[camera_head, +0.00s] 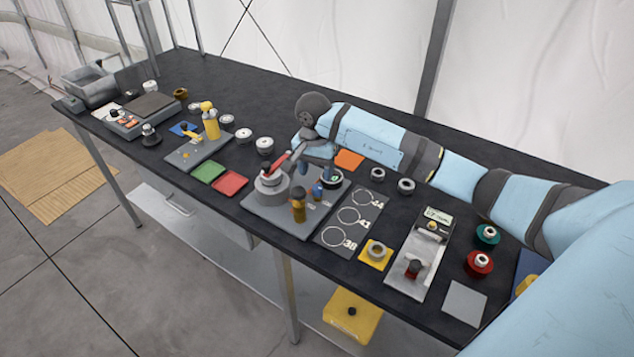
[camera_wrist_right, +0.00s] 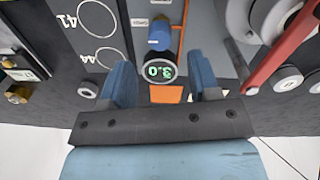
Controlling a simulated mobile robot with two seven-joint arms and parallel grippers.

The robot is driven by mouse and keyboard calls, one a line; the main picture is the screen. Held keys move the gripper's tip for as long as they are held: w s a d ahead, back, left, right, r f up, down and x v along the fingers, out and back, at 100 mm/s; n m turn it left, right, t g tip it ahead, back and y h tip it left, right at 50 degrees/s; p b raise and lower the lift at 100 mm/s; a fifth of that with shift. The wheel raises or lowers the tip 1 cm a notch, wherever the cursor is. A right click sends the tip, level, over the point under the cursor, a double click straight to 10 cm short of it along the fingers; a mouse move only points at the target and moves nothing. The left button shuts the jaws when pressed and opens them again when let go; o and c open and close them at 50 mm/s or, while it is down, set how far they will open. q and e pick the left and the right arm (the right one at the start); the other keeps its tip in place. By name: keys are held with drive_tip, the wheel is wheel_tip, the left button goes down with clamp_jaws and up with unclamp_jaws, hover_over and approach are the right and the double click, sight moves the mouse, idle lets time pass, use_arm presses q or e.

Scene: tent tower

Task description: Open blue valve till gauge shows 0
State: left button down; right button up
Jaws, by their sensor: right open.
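The blue valve (camera_head: 317,191) is a small blue knob on a grey plate (camera_head: 278,218). It also shows in the right wrist view (camera_wrist_right: 159,37), beyond my fingertips. The round gauge (camera_head: 334,178) stands beside it; in the right wrist view the gauge (camera_wrist_right: 160,69) has lit green digits that look like 3.0, seen turned. My right gripper (camera_wrist_right: 161,76) is open, with its two blue fingers on either side of the gauge in that view and nothing between them gripped. The blue valve is apart from the fingers. My left gripper is not in view.
A grey cylinder with a red lever (camera_head: 271,182) and a yellow-brown bottle-like part (camera_head: 298,207) stand close by on the plate. An orange square (camera_head: 349,159) lies behind. A panel with ring outlines (camera_head: 352,215) lies to the right. Other fixtures crowd the black table.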

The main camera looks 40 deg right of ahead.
sight(317, 186)
drive_tip(key=shift+f, duration=2.7)
drive_tip(key=c, duration=0.9)
